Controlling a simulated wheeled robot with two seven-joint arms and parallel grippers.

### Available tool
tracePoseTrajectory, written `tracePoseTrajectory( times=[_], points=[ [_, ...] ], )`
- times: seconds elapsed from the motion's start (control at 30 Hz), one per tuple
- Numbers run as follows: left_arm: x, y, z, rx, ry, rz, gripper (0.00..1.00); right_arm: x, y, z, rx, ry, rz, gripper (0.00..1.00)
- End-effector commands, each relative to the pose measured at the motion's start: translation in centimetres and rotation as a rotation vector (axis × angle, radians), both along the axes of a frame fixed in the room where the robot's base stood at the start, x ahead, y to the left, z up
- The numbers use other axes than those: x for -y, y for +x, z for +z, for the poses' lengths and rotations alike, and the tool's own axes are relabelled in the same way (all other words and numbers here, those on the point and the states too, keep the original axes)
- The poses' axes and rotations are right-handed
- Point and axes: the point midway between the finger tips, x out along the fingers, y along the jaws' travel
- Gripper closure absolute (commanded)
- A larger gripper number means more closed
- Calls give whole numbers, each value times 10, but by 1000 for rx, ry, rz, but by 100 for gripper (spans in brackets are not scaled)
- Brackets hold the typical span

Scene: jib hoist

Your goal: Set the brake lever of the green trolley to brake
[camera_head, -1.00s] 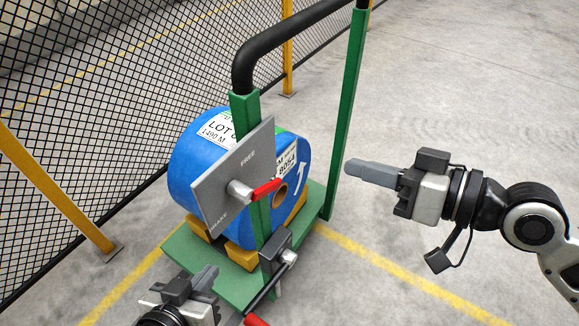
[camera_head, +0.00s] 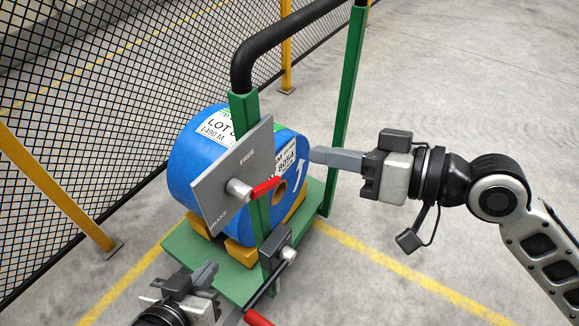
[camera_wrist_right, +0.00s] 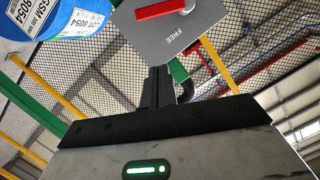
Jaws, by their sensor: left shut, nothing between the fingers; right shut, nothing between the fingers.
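The green trolley (camera_head: 355,95) carries a grey plate (camera_head: 215,190) marked FREE at its upper end and BRAKE at its lower end. The red-handled lever (camera_head: 264,188) pivots on this plate, its handle pointing right and slightly up, at neither word. In the right wrist view the red handle (camera_wrist_right: 160,11) shows at the top, above the word FREE. My right gripper (camera_head: 314,154) is shut and empty, to the right of the handle and apparently apart from it. My left gripper (camera_head: 213,268) is shut and empty at the lower left, below the plate.
A blue reel (camera_head: 185,165) rests on yellow chocks (camera_head: 240,254) on the trolley. A second red-ended lever (camera_head: 258,318) sits low, near my left gripper. A mesh fence (camera_head: 80,110) with yellow posts runs behind at left. The floor on the right is clear.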

Motion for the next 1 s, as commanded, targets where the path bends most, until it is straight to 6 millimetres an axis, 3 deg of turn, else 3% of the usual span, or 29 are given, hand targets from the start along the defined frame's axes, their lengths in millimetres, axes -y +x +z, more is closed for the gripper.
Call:
tracePoseTrajectory(
  times=[0.27, 0.33, 0.5, 1.0],
  points=[
    [0, 0, 5, -6, -3, 2, 100, -51, 27, -10, 0, 5, 3, 100],
    [0, 0, 0, -5, -3, 3, 100, -50, 20, -28, -7, 0, 1, 100],
    [0, 0, -2, -5, 0, 3, 100, -55, 13, -43, -3, 0, 0, 100],
    [0, 1, 1, 2, 0, 2, 100, -56, 11, -48, -2, 1, 0, 100]
  ],
)
